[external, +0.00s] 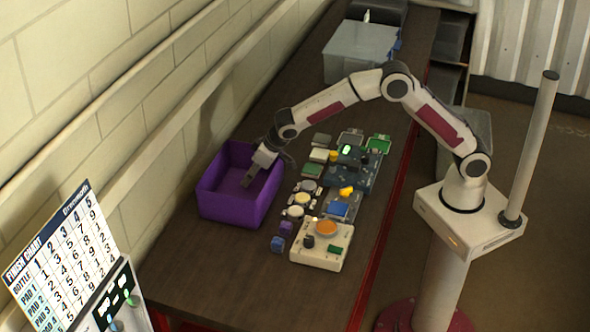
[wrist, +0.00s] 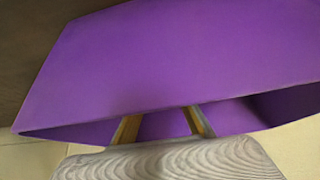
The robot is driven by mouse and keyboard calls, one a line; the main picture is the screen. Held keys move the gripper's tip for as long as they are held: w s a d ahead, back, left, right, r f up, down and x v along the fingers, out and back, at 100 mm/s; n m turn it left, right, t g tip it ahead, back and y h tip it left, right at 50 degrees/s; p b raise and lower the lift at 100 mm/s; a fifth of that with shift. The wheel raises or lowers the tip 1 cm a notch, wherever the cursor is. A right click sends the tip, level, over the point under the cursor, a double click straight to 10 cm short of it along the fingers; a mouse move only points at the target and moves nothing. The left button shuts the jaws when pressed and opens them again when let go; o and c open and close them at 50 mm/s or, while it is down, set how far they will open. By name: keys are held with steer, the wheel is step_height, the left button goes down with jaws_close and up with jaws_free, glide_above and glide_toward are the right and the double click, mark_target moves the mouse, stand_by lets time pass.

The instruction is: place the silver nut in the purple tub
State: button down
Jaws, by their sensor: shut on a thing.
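The purple tub (external: 214,200) stands on the dark bench against the wall in the external view. Its purple wall (wrist: 190,55) fills much of the wrist view. My gripper (external: 247,182) points down into the tub's opening. In the wrist view its two fingers (wrist: 162,120) show in front of the tub, with some space between their visible parts. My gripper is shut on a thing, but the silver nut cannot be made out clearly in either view. A pale grey ridged surface (wrist: 170,162) at the bottom of the wrist view hides what lies below it.
Right of the tub are several small coloured blocks and round pieces, a dark device (external: 352,170) and a cream box with an orange disc (external: 326,228). A clear bin (external: 358,50) stands at the back. The bench front (external: 215,290) is mostly bare.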

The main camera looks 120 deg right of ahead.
steer(key=shift+f, duration=0.5)
steer(key=shift+f, duration=0.15)
steer(key=c, duration=1.8)
jaws_free()
steer(key=shift+c, duration=0.2)
steer(key=shift+r, duration=0.2)
steer(key=shift+s+a+r, duration=0.15)
steer(key=shift+r, duration=0.25)
steer(key=v, duration=1.1)
